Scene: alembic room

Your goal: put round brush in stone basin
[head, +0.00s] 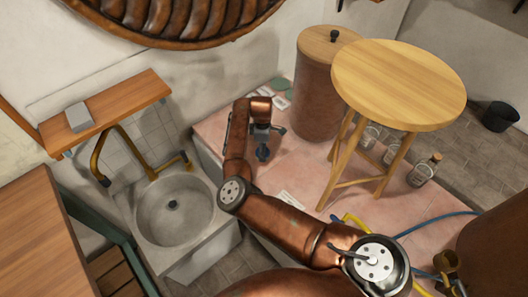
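The stone basin (188,222) is a pale grey sink with a round hollow and a dark drain, left of centre. It looks empty apart from the drain. My copper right arm reaches in from the lower right, and its gripper (263,140) is over the pink tiled platform, right of and behind the basin. A small dark shape is at the fingertips; I cannot tell whether it is the round brush or the fingers themselves. Whether this gripper is open or shut is unclear. No other round brush is clearly visible. My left gripper is not in view.
A brass tap (149,172) and a wooden shelf (115,108) with a grey block stand over the basin's back. A round wooden stool (400,85), a lidded copper drum (315,95) and glass bottles (421,174) are on the pink platform (305,170). A wooden counter lies left.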

